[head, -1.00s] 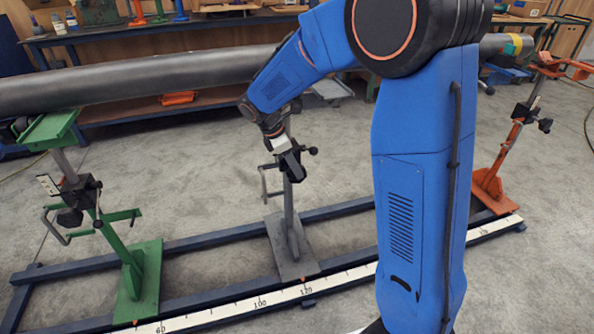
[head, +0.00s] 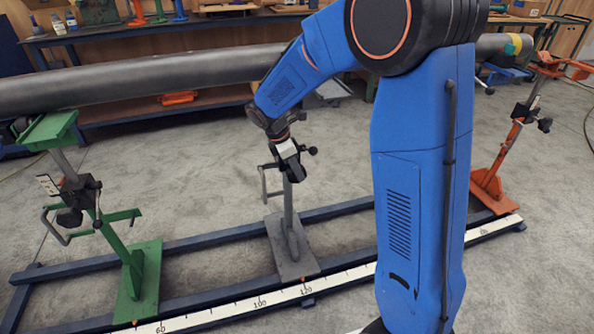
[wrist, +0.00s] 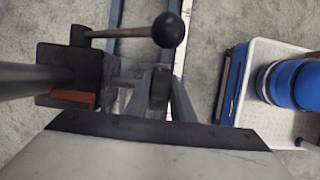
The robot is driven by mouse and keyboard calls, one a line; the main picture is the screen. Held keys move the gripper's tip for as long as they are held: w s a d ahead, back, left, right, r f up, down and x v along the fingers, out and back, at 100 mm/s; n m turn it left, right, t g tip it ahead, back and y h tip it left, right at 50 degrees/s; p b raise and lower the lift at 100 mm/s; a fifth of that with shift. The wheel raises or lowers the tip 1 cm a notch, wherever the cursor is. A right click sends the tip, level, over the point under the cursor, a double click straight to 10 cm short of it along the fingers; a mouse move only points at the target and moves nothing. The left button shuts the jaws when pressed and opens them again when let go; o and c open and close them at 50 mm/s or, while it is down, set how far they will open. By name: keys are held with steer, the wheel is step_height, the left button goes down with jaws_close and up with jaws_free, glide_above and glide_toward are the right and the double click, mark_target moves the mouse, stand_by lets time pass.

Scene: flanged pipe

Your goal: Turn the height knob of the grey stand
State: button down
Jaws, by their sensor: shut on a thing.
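The grey stand (head: 289,240) stands upright on the blue floor rails in the head view. My gripper (head: 293,174) is at the stand's upper end, shut on its height knob; the fingers hide most of the knob. A lever with a dark ball end (head: 312,150) sticks out to the right of the stand's head. In the wrist view the same lever (wrist: 132,32) runs across the top left, beside the dark clamp block (wrist: 70,75).
A long grey pipe (head: 170,76) lies behind, over the green stand (head: 140,275) at left. An orange stand (head: 497,180) is at right. A scale strip (head: 225,312) runs along the front rail. A workbench stands at the back. Open floor lies behind the grey stand.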

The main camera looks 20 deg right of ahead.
steer(key=shift+d+f+y, duration=0.1)
steer(key=shift+d+y, duration=0.05)
steer(key=shift+y, duration=1.05)
steer(key=c, duration=1.5)
jaws_free()
